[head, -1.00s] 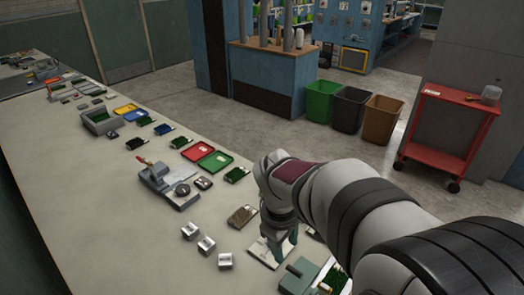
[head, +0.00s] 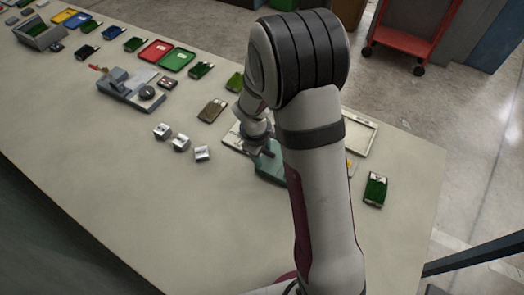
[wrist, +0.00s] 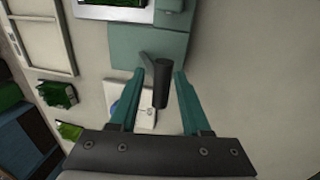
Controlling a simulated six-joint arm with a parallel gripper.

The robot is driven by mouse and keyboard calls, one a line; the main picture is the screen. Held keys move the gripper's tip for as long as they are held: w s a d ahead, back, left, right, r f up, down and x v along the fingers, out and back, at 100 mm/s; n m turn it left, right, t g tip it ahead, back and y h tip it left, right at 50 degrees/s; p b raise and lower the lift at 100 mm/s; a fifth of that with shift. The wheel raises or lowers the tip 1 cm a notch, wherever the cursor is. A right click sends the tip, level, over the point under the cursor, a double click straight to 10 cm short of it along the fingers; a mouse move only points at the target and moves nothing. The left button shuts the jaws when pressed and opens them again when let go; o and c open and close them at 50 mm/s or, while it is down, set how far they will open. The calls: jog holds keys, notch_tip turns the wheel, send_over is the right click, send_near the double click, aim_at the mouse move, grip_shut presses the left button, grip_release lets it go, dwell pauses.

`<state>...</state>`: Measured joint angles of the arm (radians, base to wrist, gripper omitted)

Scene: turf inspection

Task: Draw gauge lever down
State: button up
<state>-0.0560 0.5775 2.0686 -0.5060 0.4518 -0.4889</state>
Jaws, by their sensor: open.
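A green gauge block (head: 270,167) stands on the bench, partly hidden by my arm in the head view. In the wrist view the gauge block (wrist: 140,46) is at the top, and its lever, with a dark cylindrical grip (wrist: 162,84), projects toward my gripper (wrist: 159,75). My gripper is open, its two teal fingers on either side of the dark grip. A gap shows on both sides, so contact is not evident. A white plate (wrist: 144,100) lies below the lever in the wrist view. The fingertips are hidden in the head view.
A grey device (head: 130,90) with a dial and a red-tipped lever stands at the left. Several small metal blocks (head: 181,143) lie left of my arm. A pale frame tray (head: 362,135) and a turf sample (head: 376,188) lie to the right. The bench front is clear.

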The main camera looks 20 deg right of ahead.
grip_shut()
dwell(1.4)
